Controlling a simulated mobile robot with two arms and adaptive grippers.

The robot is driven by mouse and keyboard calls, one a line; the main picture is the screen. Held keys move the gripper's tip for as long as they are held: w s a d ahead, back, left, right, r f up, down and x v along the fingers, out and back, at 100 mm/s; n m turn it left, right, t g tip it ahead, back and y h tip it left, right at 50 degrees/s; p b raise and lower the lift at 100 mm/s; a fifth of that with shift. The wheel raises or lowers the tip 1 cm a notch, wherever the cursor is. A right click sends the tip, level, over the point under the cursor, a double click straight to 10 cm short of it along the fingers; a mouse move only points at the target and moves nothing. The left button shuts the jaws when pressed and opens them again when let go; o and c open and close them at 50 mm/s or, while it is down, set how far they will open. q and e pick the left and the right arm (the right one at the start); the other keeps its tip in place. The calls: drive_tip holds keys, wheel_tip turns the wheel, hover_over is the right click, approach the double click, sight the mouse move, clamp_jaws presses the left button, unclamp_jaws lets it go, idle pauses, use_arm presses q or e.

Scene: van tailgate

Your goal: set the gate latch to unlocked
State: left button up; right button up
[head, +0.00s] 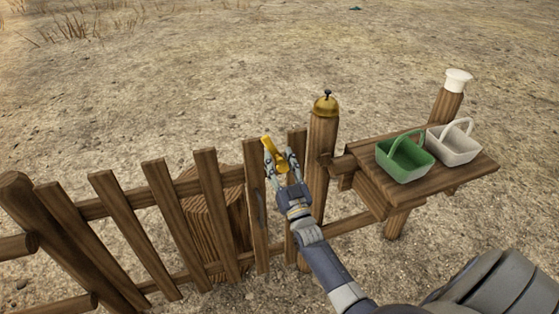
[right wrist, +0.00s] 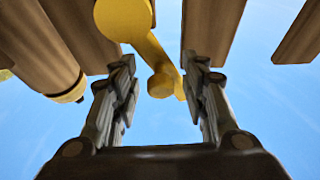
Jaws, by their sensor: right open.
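The yellow gate latch (head: 269,147) is on the wooden gate (head: 253,195), near the top of its slats beside the post with the bell. In the right wrist view the latch (right wrist: 162,60) has a round hub at the upper left and an arm slanting down to the right to a knob. My right gripper (head: 281,160) is open at the latch. In the right wrist view its two fingers (right wrist: 163,85) stand on either side of the lower end of the latch arm, with gaps visible on both sides. My left gripper is not in view.
A brass bell (head: 326,104) tops the post right of the gate. A wooden shelf (head: 452,178) holds a green basket (head: 405,158) and a white basket (head: 452,147). A white-capped post (head: 457,80) stands behind. A stump (head: 212,220) is behind the slats.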

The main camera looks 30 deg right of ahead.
drive_tip(key=shift+c, duration=0.2)
drive_tip(key=shift+s, duration=0.1)
clamp_jaws()
